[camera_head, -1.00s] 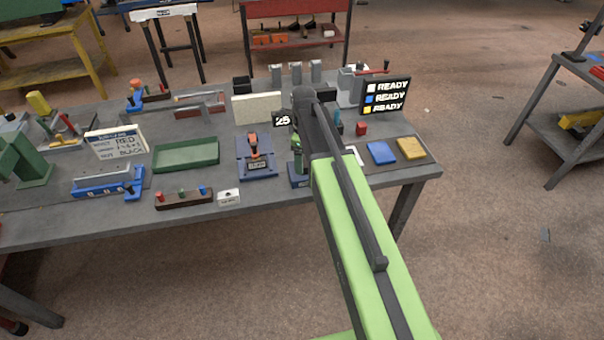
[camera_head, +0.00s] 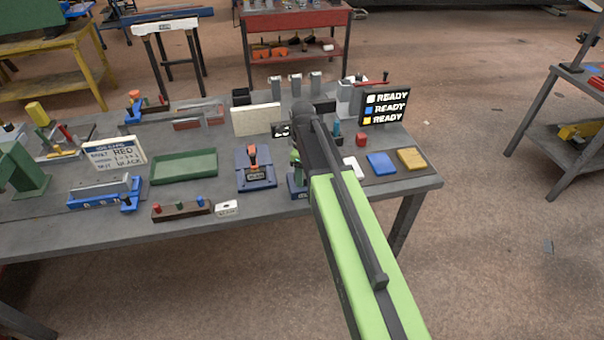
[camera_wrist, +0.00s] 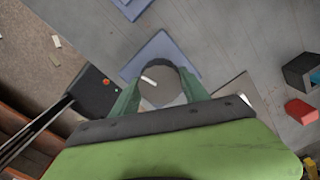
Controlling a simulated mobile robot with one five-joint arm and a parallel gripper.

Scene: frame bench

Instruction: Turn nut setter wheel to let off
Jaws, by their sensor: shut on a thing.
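The nut setter stands near the front edge of the bench, largely hidden by my arm in the head view; part of its blue base (camera_head: 297,190) shows. In the wrist view its round grey wheel (camera_wrist: 160,92) with a white mark lies over the blue base plate (camera_wrist: 158,48). My gripper (camera_wrist: 161,84) has its two green fingers on opposite sides of the wheel and is shut on it. In the head view a green finger (camera_head: 295,158) shows beside my arm. A small black display (camera_head: 281,130) stands behind; its reading is too small to tell.
An orange-handled blue fixture (camera_head: 255,170) stands left of the nut setter. A green tray (camera_head: 184,167) lies farther left.

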